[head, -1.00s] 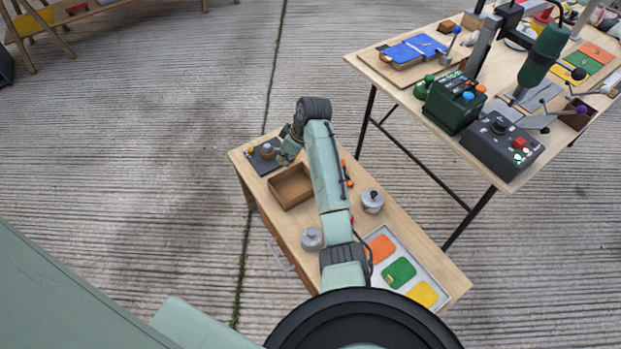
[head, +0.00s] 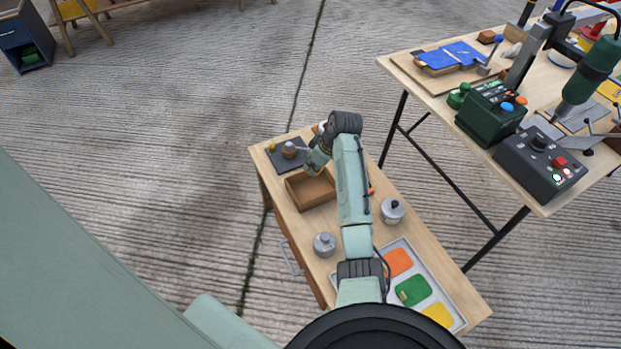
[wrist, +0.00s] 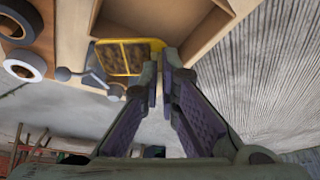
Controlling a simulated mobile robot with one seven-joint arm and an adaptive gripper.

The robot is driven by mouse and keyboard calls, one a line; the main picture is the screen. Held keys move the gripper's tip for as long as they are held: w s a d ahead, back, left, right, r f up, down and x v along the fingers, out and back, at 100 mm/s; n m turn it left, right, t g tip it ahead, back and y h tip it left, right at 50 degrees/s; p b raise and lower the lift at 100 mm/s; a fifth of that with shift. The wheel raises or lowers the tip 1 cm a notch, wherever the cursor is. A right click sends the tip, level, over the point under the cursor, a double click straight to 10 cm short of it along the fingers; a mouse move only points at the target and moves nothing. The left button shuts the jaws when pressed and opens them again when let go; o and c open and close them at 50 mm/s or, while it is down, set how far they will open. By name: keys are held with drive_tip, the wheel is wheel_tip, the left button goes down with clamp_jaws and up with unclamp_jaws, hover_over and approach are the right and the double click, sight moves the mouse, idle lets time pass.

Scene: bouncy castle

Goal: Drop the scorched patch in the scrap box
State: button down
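The scorched patch (wrist: 125,58) is a yellow-edged piece with dark brown burnt areas. In the wrist view its right end lies at the tips of my gripper (wrist: 161,68). The fingers are nearly together there and appear shut on that end. An open wooden box (wrist: 100,32), which looks like the scrap box, is just beyond the patch. In the head view the box (head: 296,194) stands on the small wooden bench. My gripper (head: 314,168) is at the box's far edge, partly hidden by my arm, and the patch cannot be made out there.
Two tape rolls (wrist: 24,66) and a grey knobbed fitting lie left of the patch. A dark plate (head: 283,160) lies beyond the box. Two metal pots (head: 324,244) and a tray of coloured patches (head: 452,300) are on the bench. A table with machines stands right.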

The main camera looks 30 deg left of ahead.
drive_tip(key=c, duration=1.7)
unclamp_jaws()
drive_tip(key=shift+r, duration=0.1)
drive_tip(key=v, duration=1.2)
